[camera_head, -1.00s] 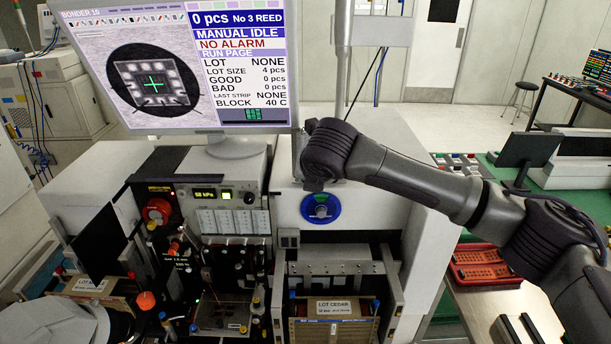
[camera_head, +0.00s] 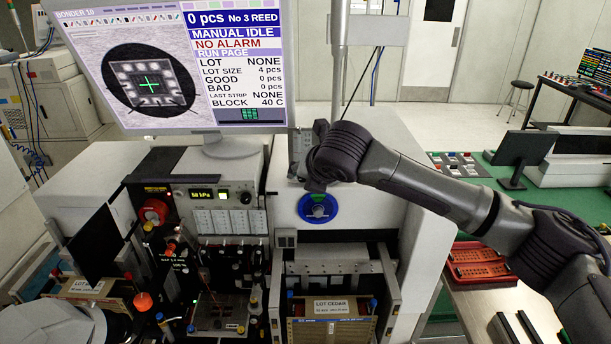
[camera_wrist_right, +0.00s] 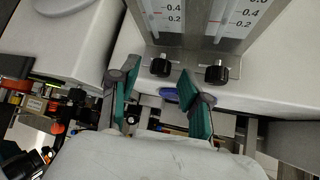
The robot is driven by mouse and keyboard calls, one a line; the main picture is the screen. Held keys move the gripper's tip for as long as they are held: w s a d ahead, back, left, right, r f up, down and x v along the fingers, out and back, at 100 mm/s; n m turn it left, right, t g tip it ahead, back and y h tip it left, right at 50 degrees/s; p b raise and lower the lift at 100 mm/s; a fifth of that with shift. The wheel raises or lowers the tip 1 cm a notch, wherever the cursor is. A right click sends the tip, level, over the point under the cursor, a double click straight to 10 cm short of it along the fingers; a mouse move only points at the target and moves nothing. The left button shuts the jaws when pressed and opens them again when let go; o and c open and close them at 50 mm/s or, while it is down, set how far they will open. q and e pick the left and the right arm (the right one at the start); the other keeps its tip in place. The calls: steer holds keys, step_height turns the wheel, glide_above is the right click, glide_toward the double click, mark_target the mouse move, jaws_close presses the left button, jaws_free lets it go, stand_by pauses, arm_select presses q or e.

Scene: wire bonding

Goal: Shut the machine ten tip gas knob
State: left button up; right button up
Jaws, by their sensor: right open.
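Two black knobs sit under white-scaled flow meters in the right wrist view, a left knob (camera_wrist_right: 160,67) and a right knob (camera_wrist_right: 216,75). No label tells me which is the tip gas knob. My right gripper (camera_wrist_right: 159,68) is open, its green-padded fingers reaching toward the meters. The left knob appears between the fingertips; I see no contact, and its depth is unclear. In the head view my right wrist hides the fingers and knobs, above the blue round dial (camera_head: 318,207) on the machine's white front.
The monitor (camera_head: 190,65) reading BONDER 10 stands above the machine. A control panel (camera_head: 222,195) with a lit display is left of the dial. A box marked LOT CEDAR (camera_head: 331,305) is below. Red trays (camera_head: 480,262) lie on the right.

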steer(key=v, duration=1.1)
steer(key=shift+s+r, duration=0.2)
arm_select(q)
steer(key=shift+w, duration=0.1)
arm_select(e)
steer(key=shift+d, duration=0.1)
